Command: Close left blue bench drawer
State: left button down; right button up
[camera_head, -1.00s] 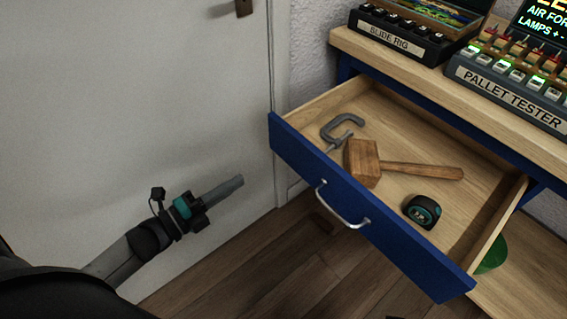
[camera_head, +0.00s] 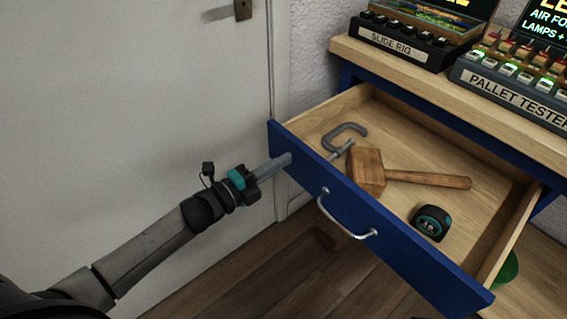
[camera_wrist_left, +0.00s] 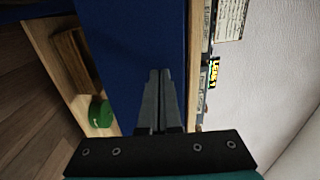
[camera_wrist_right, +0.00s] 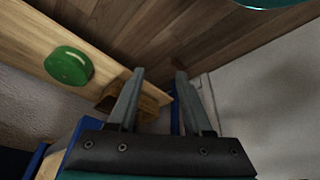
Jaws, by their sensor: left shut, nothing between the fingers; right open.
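The blue bench drawer (camera_head: 395,238) stands pulled out from the bench, with its silver bar handle (camera_head: 345,217) on the front. Inside it lie a grey C-clamp (camera_head: 345,135), a wooden mallet (camera_head: 368,171) and a tape measure (camera_head: 431,222). My left gripper (camera_head: 288,159) is shut and empty, its tips at the left end of the drawer front, left of the handle; I cannot tell if they touch. In the left wrist view, its shut fingers (camera_wrist_left: 156,100) point along the blue panel (camera_wrist_left: 135,45). My right gripper (camera_wrist_right: 158,85) shows only in its own wrist view, open and empty.
A white door (camera_head: 120,90) with a handle (camera_head: 243,8) is at the left. The wooden bench top (camera_head: 440,88) bears the slide rig (camera_head: 405,45) and pallet tester (camera_head: 510,88). A green round object (camera_head: 508,268) sits on a low wooden shelf (camera_head: 535,285). Floor is clear before the drawer.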

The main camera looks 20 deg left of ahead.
pick_arm(q)
jog(key=shift+w+d, duration=0.25)
jog(key=shift+w, duration=0.2)
pick_arm(e)
jog(key=shift+r, duration=0.4)
pick_arm(q)
jog(key=shift+w+d, duration=0.1)
